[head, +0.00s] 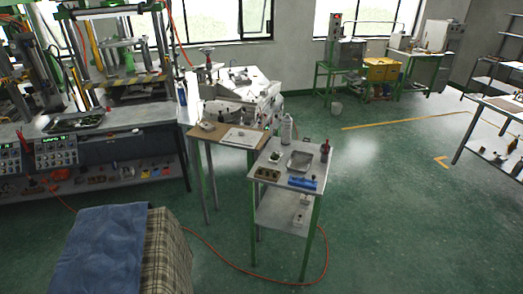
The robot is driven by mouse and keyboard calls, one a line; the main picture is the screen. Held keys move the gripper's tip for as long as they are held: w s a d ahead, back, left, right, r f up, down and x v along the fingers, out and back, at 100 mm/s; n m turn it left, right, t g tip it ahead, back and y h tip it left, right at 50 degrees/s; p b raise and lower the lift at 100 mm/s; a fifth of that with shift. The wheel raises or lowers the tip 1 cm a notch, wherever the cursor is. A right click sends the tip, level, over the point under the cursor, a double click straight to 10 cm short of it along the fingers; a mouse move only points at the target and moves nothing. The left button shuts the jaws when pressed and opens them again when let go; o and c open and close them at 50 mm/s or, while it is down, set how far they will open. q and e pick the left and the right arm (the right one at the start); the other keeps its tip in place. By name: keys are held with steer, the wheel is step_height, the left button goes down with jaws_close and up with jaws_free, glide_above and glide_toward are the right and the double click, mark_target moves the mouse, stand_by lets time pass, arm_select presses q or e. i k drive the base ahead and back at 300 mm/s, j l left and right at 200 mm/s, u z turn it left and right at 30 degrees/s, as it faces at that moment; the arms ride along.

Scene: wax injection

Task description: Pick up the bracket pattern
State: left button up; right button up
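I cannot make out the bracket pattern for certain; the small parts are too far off to tell apart. A small pale piece (207,126) lies at the left end of a wood-topped table, beside a white board (243,136). Small pale pieces (301,216) also sit on the lower shelf of a green-legged metal cart (256,171). Another small light item (274,157) is on the cart's top. Neither of my grippers is in view.
The cart top also bears a metal tray (300,160), a blue item (303,183), a brown block (267,174) and bottles (287,130). A blue cloth (105,250) covers a plaid seat in front. An orange hose (325,262) crosses the floor. Open floor lies right.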

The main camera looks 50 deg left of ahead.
mark_target(273, 156)
steer(key=i+j+u, duration=0.1)
steer(key=i+u, duration=0.15)
steer(key=u, duration=0.15)
steer(key=i+u, duration=0.25)
steer(key=u, duration=0.15)
steer(key=i+u, duration=0.25)
steer(key=u, duration=0.15)
steer(key=i+l+u, duration=0.1)
steer(key=i+u, duration=0.15)
steer(key=u, duration=0.2)
